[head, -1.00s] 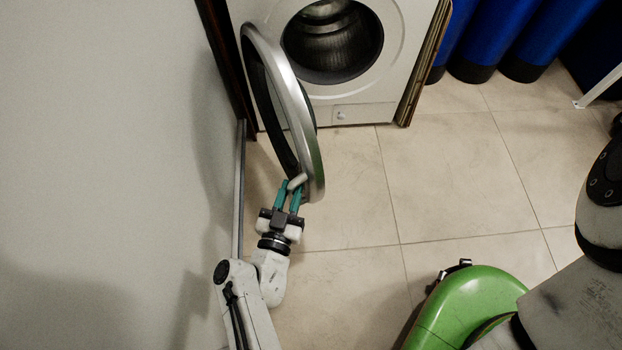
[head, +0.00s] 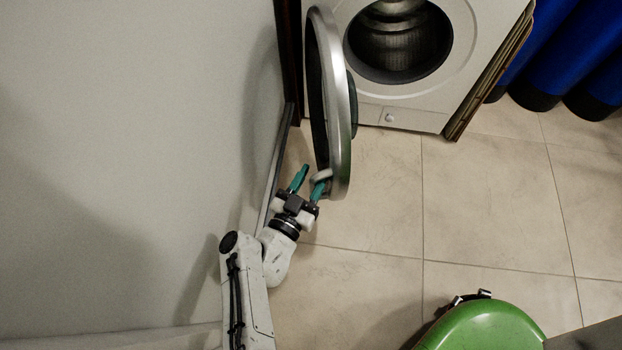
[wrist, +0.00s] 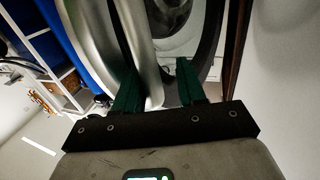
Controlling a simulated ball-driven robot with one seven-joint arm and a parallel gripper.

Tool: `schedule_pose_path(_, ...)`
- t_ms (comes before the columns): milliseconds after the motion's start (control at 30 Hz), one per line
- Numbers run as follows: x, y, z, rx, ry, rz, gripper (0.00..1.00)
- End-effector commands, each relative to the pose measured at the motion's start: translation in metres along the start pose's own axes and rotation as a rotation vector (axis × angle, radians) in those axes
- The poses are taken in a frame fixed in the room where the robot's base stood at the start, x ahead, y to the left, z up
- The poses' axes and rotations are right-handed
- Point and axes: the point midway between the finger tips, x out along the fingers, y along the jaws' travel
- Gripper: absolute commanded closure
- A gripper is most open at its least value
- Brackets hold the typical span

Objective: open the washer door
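The washer (head: 400,105) stands at the top of the head view, with its dark round drum opening (head: 398,40) uncovered. Its round silver-rimmed door (head: 340,110) is swung wide open to the left and seen nearly edge-on. A small light handle (head: 322,176) sits at the door's near edge. My gripper (head: 310,178) is open, its green fingers spread, with the right finger by the handle. I cannot tell if that finger touches it. In the wrist view the fingers (wrist: 158,85) are apart, with the door rim (wrist: 98,40) behind the left one.
A pale wall (head: 140,130) runs close along the left of my arm. Blue cylinders (head: 545,60) with black bases stand at the upper right. The tiled floor (head: 480,200) right of the door is clear. White shelves (wrist: 60,60) show in the wrist view.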

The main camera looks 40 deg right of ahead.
Motion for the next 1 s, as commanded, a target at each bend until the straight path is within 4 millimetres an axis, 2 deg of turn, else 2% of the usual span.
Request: schedule_pose_path(1000,-0.003,0.0027,0.0026,-0.001,-0.007,0.008,0.58)
